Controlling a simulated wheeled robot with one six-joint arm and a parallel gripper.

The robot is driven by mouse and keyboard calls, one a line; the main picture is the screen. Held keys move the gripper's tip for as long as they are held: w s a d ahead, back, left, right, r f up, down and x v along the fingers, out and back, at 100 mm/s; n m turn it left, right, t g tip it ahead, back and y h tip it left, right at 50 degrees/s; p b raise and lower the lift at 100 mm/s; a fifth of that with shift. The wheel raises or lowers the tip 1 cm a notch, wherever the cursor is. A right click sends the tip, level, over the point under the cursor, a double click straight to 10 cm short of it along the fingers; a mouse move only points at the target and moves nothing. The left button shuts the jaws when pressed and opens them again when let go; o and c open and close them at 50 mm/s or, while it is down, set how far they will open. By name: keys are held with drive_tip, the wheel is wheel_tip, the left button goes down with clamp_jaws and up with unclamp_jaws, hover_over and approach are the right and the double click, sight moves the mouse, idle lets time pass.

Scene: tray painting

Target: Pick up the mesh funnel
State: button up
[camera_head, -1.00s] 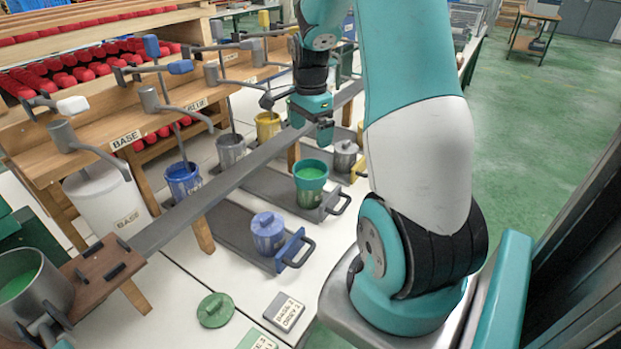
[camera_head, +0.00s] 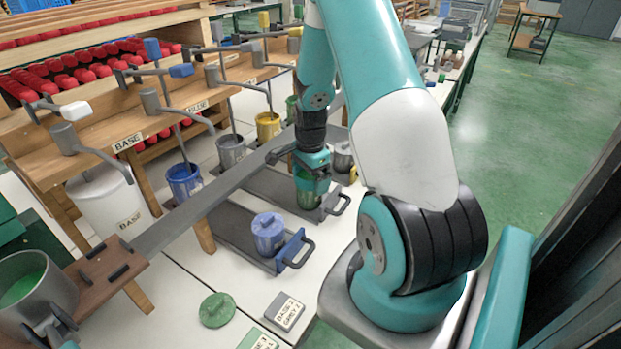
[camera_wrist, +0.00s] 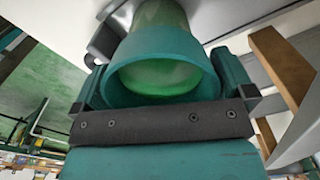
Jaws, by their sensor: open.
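The mesh funnel appears to be the teal ring-shaped piece (camera_wrist: 160,42) on the green can (camera_head: 308,197). In the wrist view its round mouth is large and central, with pale green inside; I cannot make out the mesh. My gripper (camera_head: 312,172) is over the can in the head view and hides most of the funnel there. In the wrist view the jaws of my gripper (camera_wrist: 165,72) are open, one finger on each side of the funnel. I cannot tell whether they touch it.
A blue lidded can (camera_head: 269,232) stands on a neighbouring tray with a handle. A grey rail (camera_head: 222,185) runs close to my gripper on the left. Blue (camera_head: 184,180) and yellow (camera_head: 268,126) cans stand beyond the rail. A green lid (camera_head: 217,310) lies on the white table.

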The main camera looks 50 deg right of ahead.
drive_tip(key=shift+c, duration=0.5)
drive_tip(key=c, duration=0.6)
drive_tip(key=shift+r, duration=0.1)
